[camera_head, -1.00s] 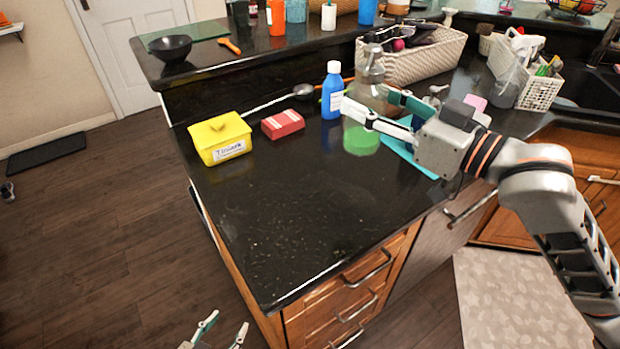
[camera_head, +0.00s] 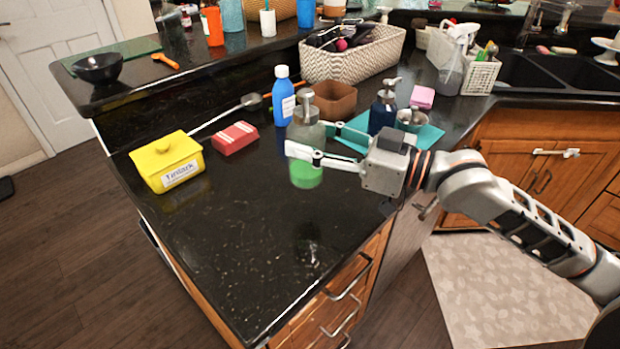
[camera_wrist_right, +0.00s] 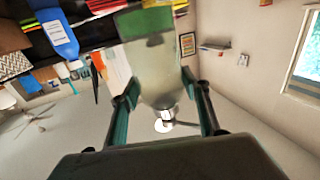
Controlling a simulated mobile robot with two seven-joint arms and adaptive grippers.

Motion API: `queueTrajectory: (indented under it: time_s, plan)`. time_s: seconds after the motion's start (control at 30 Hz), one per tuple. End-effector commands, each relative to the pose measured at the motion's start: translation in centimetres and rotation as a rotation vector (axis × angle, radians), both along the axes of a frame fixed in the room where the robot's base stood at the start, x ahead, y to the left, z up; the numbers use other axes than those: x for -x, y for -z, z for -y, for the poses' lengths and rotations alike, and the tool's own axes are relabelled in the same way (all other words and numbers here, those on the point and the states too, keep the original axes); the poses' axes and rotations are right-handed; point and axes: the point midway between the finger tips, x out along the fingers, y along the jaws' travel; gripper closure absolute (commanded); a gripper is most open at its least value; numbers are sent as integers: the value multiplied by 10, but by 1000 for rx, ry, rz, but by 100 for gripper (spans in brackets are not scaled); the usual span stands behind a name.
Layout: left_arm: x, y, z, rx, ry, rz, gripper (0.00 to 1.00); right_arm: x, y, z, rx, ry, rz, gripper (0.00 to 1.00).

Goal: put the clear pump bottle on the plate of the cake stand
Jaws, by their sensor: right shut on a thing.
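The clear pump bottle (camera_head: 305,130) has green liquid in its bottom part and a grey pump head. My right gripper (camera_head: 310,147) is shut around its middle, and it stands roughly upright. I cannot tell whether its base touches the counter. In the right wrist view the bottle (camera_wrist_right: 155,70) fills the space between the two fingers, pump end toward the gripper. A white cake stand (camera_head: 607,47) shows partly at the far right edge, beyond the sink. My left gripper is out of view.
A red block (camera_head: 235,138) and yellow box (camera_head: 166,162) sit left. The front counter (camera_head: 240,250) is clear. The double sink (camera_head: 550,72) lies right.

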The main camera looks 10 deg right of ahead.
Motion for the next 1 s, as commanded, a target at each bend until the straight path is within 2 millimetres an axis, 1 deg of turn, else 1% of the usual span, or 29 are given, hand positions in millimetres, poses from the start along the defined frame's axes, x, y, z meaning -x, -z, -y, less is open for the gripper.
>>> queueTrajectory:
  time_s: [0.03,0.1,0.27,0.3,0.5,0.6,0.7,1.0]
  plan:
    - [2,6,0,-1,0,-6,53,0,11,0,-2,0,-2,85]
    - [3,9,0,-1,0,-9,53,0,19,0,-2,0,-1,85]
    - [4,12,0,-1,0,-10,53,0,27,0,-2,0,2,85]
    - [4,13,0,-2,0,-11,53,0,31,0,-2,0,1,85]
    - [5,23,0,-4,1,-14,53,0,66,0,-2,0,-3,85]
    - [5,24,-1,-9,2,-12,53,0,78,0,-3,-1,-2,85]
    - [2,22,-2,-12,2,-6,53,0,82,0,-3,0,1,85]
    - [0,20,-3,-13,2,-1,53,0,82,0,-2,0,3,85]
